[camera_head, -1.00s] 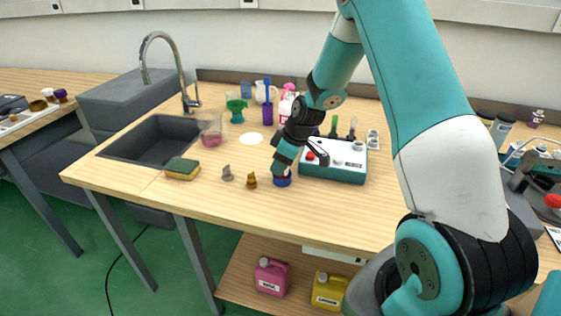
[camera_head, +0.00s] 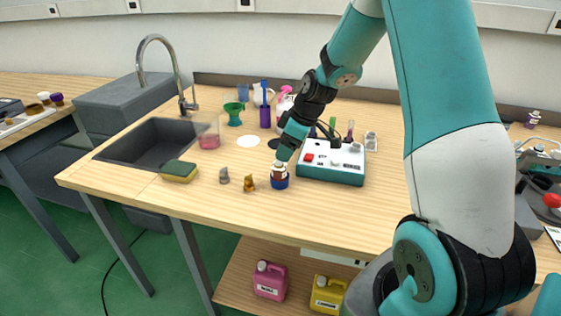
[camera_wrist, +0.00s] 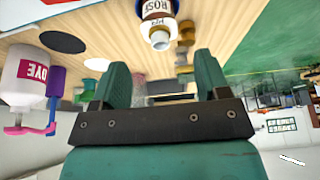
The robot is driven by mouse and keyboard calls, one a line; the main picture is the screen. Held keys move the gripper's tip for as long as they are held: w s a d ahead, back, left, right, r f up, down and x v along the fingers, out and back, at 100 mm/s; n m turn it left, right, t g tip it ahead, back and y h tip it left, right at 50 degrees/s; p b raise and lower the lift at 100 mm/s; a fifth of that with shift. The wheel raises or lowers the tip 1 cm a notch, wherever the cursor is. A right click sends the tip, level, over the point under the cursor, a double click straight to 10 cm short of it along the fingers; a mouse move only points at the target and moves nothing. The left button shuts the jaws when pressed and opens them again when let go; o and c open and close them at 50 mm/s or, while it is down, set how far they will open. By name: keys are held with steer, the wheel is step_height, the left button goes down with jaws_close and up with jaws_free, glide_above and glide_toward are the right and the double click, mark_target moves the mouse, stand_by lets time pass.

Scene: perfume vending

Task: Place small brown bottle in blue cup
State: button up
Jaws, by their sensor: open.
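The small brown bottle (camera_head: 279,169), with a white label and pale top, stands upright in the blue cup (camera_head: 279,184) on the table. In the wrist view the bottle (camera_wrist: 157,31) appears upside down, with "ROSE" on its label. My gripper (camera_head: 283,154) is just above the bottle, tilted down. In the wrist view my gripper (camera_wrist: 160,75) has its two fingers spread with nothing between them, and the bottle is beyond the tips, apart from them. The cup's inside is hidden.
A grey figure (camera_head: 224,176) and a gold-brown figure (camera_head: 249,183) stand left of the cup. A teal-and-white device (camera_head: 333,163) is close on the right. A sponge (camera_head: 179,171) and a sink (camera_head: 150,143) lie left. The table front is clear.

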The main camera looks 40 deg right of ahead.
steer(key=s+a+r+g+y, duration=0.1)
steer(key=s+a+r, duration=0.5)
steer(key=a, duration=0.3)
steer(key=s+a+r+g, duration=0.1)
steer(key=s+a+r, duration=0.5)
steer(key=a, duration=0.3)
steer(key=s+a, duration=0.3)
steer(key=s, duration=0.4)
steer(key=s+a+r+g, duration=0.1)
steer(key=s+a, duration=0.3)
steer(key=s, duration=0.3)
steer(key=shift+s+a+m+g, duration=0.2)
steer(key=shift+s+m+g, duration=0.05)
steer(key=shift+m+g, duration=0.05)
steer(key=shift+d, duration=0.1)
